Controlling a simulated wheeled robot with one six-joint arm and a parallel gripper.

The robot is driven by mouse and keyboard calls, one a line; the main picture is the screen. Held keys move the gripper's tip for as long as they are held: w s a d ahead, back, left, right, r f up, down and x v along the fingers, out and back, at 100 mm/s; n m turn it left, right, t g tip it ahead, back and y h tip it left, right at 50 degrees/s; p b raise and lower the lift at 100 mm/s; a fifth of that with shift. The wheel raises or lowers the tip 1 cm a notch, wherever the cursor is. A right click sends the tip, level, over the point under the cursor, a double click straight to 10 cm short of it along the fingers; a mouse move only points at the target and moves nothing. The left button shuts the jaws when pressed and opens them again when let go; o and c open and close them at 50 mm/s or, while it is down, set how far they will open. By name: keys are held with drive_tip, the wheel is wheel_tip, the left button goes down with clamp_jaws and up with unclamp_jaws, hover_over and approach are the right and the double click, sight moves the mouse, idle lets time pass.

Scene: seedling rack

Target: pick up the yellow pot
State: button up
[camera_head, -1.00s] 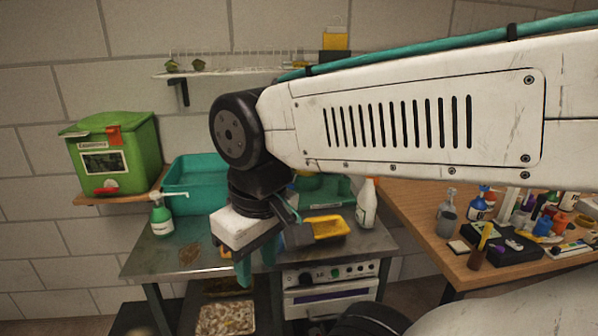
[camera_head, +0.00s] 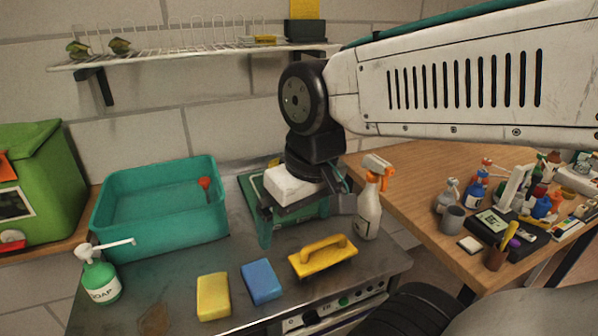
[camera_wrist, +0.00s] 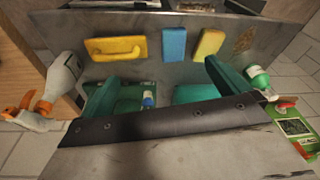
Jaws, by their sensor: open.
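I cannot make out a yellow pot for certain in any view. A yellow object (camera_head: 305,9) stands on a dark green box at the right end of the wire shelf, cut off by the top edge, so its shape is unclear. My gripper (camera_head: 295,218) hangs over the back right of the metal bench, well below that shelf. In the wrist view its two teal fingers (camera_wrist: 158,74) are spread apart with nothing between them. A yellow float with a handle (camera_head: 323,256) lies on the bench, also seen in the wrist view (camera_wrist: 117,48).
A teal tub (camera_head: 160,242) stands at the bench's back left, near a green soap bottle (camera_head: 101,282). Yellow (camera_head: 213,296) and blue (camera_head: 262,281) sponges lie in front. A spray bottle (camera_head: 369,212) stands right of my gripper. A cluttered wooden table (camera_head: 400,190) is at right.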

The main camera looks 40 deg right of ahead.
drive_tip(key=w+d+f+m+t+h, duration=0.1)
drive_tip(key=w+d+f+t, duration=0.1)
drive_tip(key=w, duration=0.6)
drive_tip(key=w+d+f+m+t+h, duration=0.1)
drive_tip(key=w+d+f+t, duration=0.1)
drive_tip(key=w+d, duration=0.3)
drive_tip(key=w+d+f+m+t+h, duration=0.1)
drive_tip(key=w+d+f+m+t, duration=0.1)
drive_tip(key=w, duration=0.9)
drive_tip(key=shift+w+d+f+t, duration=0.1)
drive_tip(key=shift+d+f+t, duration=0.2)
drive_tip(key=shift+d, duration=0.3)
drive_tip(key=shift+d+f+t, duration=0.2)
drive_tip(key=shift+d+t, duration=0.2)
drive_tip(key=shift+d, duration=0.15)
drive_tip(key=w+d+h, duration=0.1)
drive_tip(key=d, duration=0.1)
drive_tip(key=w+d+f+m+h, duration=0.1)
drive_tip(key=d, duration=0.1)
drive_tip(key=w+d+f+t+h, duration=0.1)
drive_tip(key=d, duration=0.1)
drive_tip(key=shift+d, duration=0.1)
drive_tip(key=x, duration=0.6)
drive_tip(key=shift+w+d, duration=0.15)
drive_tip(key=shift+w, duration=0.1)
drive_tip(key=c, duration=1.1)
